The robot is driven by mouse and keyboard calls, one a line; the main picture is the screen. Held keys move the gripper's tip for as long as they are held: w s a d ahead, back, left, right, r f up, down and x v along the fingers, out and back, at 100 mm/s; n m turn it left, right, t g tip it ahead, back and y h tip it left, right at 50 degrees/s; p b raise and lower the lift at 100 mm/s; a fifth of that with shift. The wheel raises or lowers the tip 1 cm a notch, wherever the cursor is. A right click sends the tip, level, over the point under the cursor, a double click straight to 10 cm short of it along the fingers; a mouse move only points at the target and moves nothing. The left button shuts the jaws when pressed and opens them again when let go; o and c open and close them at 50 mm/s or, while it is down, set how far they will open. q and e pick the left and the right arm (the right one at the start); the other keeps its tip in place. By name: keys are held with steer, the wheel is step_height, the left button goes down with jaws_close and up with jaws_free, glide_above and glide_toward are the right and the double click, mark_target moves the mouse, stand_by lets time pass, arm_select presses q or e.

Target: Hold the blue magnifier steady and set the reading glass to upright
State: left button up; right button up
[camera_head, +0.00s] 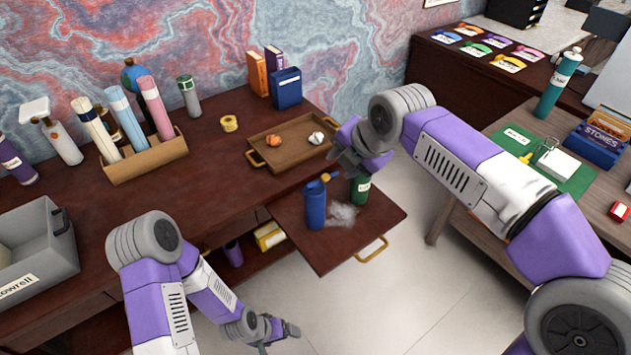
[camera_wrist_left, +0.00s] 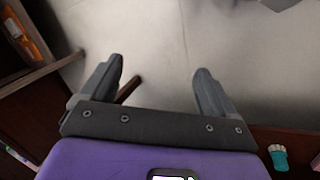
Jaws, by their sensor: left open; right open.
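A blue upright cylinder (camera_head: 315,206) with a yellow-orange piece at its top stands on the pulled-out board (camera_head: 290,226); it may be the blue magnifier, but I see no clear lens or handle. A pale, clear-looking patch (camera_head: 343,214) lies beside it; I cannot tell whether it is the reading glass. My right gripper (camera_head: 348,168) is open just above and behind the blue cylinder, near a green cylinder (camera_head: 360,190), and partly covers it. My left gripper (camera_head: 288,331) is low in front of the desk; the left wrist view shows it open and empty (camera_wrist_left: 155,88) above the floor.
A wooden tray (camera_head: 262,150) with small orange and white items stands on the desk behind. A cardboard holder (camera_head: 150,157) with tubes and a grey bin (camera_head: 45,252) are at left. A side table (camera_head: 478,225) stands at right. The floor between is clear.

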arm_select(q)
steer(key=w+a+r+m+t+h, duration=0.1)
steer(key=w+r+m+t+h, duration=0.1)
steer(key=w+r, duration=0.3)
steer(key=w+a+r+m+t+h, duration=0.1)
steer(key=w+r+m+t+h, duration=0.1)
steer(key=w+r, duration=0.4)
steer(key=w+a+r+m+t+h, duration=0.1)
steer(key=w+r+m+t, duration=0.3)
steer(key=w, duration=0.8)
steer(key=shift+w+r+m+h, duration=0.2)
steer(key=shift+r+m+h, duration=0.25)
steer(key=shift+m, duration=0.1)
steer(key=shift+w+r+m+h, duration=0.2)
steer(key=shift+r+m+h, duration=0.15)
steer(key=shift+r+m, duration=0.15)
steer(key=m+g+h, duration=0.4)
steer(key=m+h, duration=0.2)
steer(key=m, duration=0.1)
glide_toward(321, 198)
steer(key=w+d+f, duration=0.4)
steer(key=shift+n, duration=0.25)
steer(key=x, duration=0.6)
steer(key=shift+w+r, duration=0.1)
